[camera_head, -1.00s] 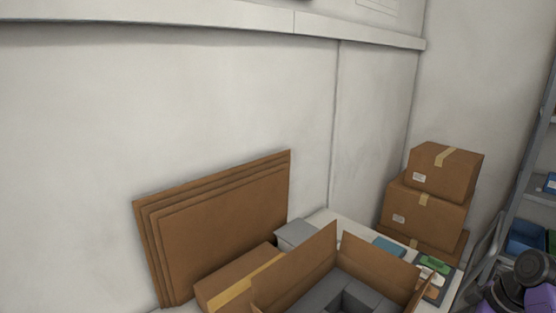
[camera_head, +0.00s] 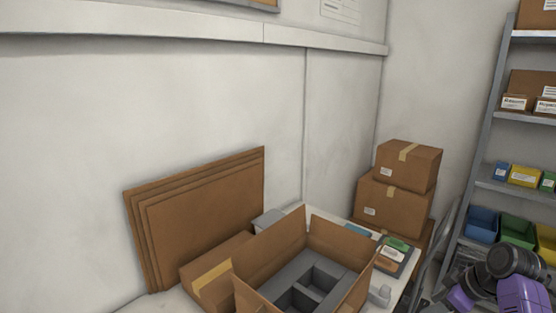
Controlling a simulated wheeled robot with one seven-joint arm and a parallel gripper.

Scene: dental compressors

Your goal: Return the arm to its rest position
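Part of my arm (camera_head: 515,285), purple and dark grey, shows in the lower right corner of the head view, in front of the shelving. Its joints look folded close together. My gripper is not visible in this view, so I cannot see its fingers or whether it holds anything.
An open cardboard box (camera_head: 262,258) with grey dividers stands on the table (camera_head: 153,303). Flat cardboard sheets (camera_head: 205,215) lean on the wall. Taped boxes (camera_head: 396,207) are stacked at the back. A metal shelf (camera_head: 480,150) with coloured bins stands right. A tray (camera_head: 406,262) holds small items.

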